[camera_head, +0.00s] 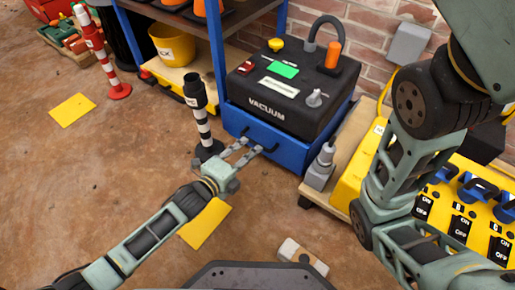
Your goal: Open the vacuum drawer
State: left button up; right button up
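The vacuum (310,91) is a black box with a green display, a knob and an orange-tipped hose, marked VACUUM. Below it is a blue drawer (292,154) with dark handle parts (270,148) on its front. The drawer looks closed. My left gripper (250,147) is in front of the drawer, its two fingers apart and pointing at the handle area. I cannot tell whether the fingertips touch the handle. Nothing shows between them. My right arm fills the right side, and its gripper is out of view.
A black-and-white post (203,120) stands close left of my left gripper. A grey tool (320,168) stands right of the drawer on a wooden pallet. A yellow switch panel (460,212) is at the right. A small box (302,257) lies on the floor. Floor at left is mostly clear.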

aim_at(257, 143)
pick_arm(q)
jog(key=b+x, duration=0.3)
jog(key=x, duration=0.2)
jog(key=shift+w+d+f, duration=0.15)
jog(key=shift+w+d, duration=0.05)
jog(key=shift+w, duration=0.15)
grip_shut()
dwell(0.3)
